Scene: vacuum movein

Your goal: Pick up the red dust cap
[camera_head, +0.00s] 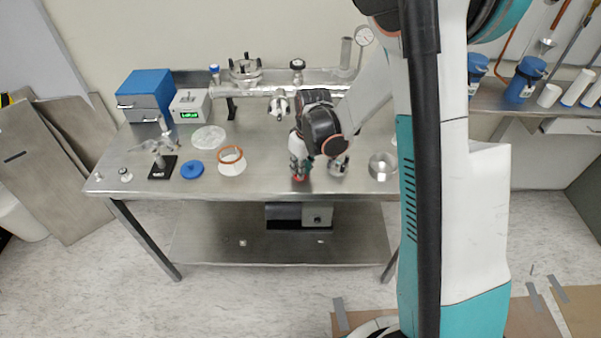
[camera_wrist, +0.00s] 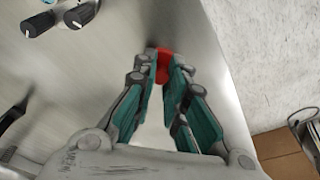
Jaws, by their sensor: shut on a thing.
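The red dust cap (camera_head: 299,178) is at the front of the steel table (camera_head: 260,185), right under my gripper (camera_head: 299,172). In the wrist view the red dust cap (camera_wrist: 164,62) shows between the fingertips of my gripper (camera_wrist: 163,66). The fingers are shut on it and hide part of it. It is close to the table's front edge. I cannot tell whether the cap touches the tabletop or is slightly above it.
A metal cup (camera_head: 382,166) stands to the right of my gripper. Black knobs (camera_wrist: 80,14) lie near the fingers in the wrist view. A metal pipe assembly (camera_head: 265,90) runs along the back.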

